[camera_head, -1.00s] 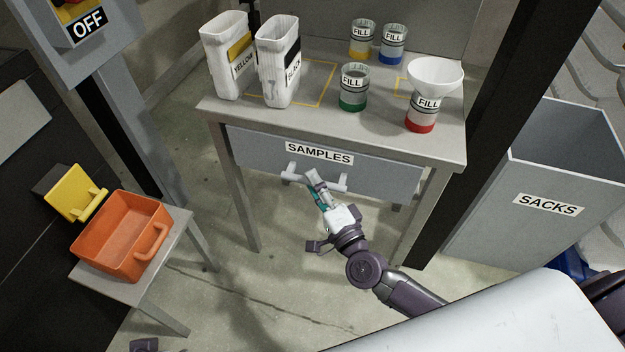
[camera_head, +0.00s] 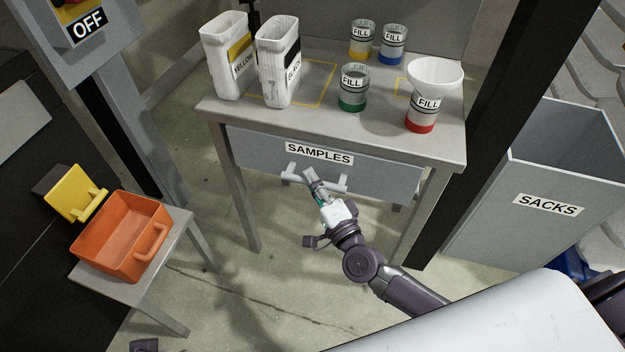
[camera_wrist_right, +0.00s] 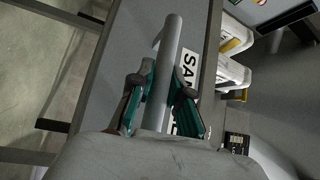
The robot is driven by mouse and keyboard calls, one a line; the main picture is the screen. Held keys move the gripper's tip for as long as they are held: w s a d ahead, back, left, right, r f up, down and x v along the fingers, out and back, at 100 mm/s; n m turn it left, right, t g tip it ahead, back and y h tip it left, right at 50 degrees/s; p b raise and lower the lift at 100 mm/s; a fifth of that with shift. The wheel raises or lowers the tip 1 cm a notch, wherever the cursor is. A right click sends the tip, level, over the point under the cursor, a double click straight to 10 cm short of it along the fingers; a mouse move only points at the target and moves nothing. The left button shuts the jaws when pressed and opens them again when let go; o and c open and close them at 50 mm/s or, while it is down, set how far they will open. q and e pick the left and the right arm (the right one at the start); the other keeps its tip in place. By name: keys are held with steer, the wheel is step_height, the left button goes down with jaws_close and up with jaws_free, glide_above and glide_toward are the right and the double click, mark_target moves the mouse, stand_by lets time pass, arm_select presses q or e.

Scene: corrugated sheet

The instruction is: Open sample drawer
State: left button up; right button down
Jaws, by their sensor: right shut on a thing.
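The sample drawer (camera_head: 385,182) is a grey front labelled "SAMPLES" under the tabletop, and it looks closed. A light bar handle (camera_head: 290,173) runs across its front, below the label. My right gripper (camera_head: 312,179) is at the middle of the handle. In the right wrist view the handle bar (camera_wrist_right: 171,60) passes between the two teal fingers of my right gripper (camera_wrist_right: 163,95), which are shut on it. The label is partly hidden there by a finger. My left gripper is not clearly seen; only a small dark part shows at the head view's bottom left edge.
On the table (camera_head: 440,147) stand a yellow-labelled container (camera_head: 225,60), a black-labelled container (camera_head: 278,65), several "FILL" cups and a white funnel (camera_head: 435,74). An orange bin (camera_head: 105,245) sits on a small stand at left. A grey "SACKS" bin (camera_head: 490,215) stands at right.

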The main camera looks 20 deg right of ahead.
steer(key=shift+s+a, duration=0.15)
steer(key=shift+s, duration=0.05)
arm_select(q)
steer(key=s+p+x, duration=0.2)
steer(key=p+x, duration=0.1)
steer(key=x, duration=0.8)
steer(key=shift+f+g+p, duration=0.3)
steer(key=shift+f+g, duration=0.1)
steer(key=shift+f, duration=0.2)
arm_select(e)
steer(key=s+a, duration=0.6)
steer(key=s, duration=0.2)
steer(key=s+a, duration=0.5)
steer(key=s, duration=0.4)
steer(key=shift+s+a, duration=0.25)
steer(key=shift+a, duration=0.15)
arm_select(q)
steer(key=shift+d, duration=0.1)
arm_select(e)
steer(key=c, duration=1.1)
jaws_free()
arm_select(q)
steer(key=shift+w+r, duration=0.1)
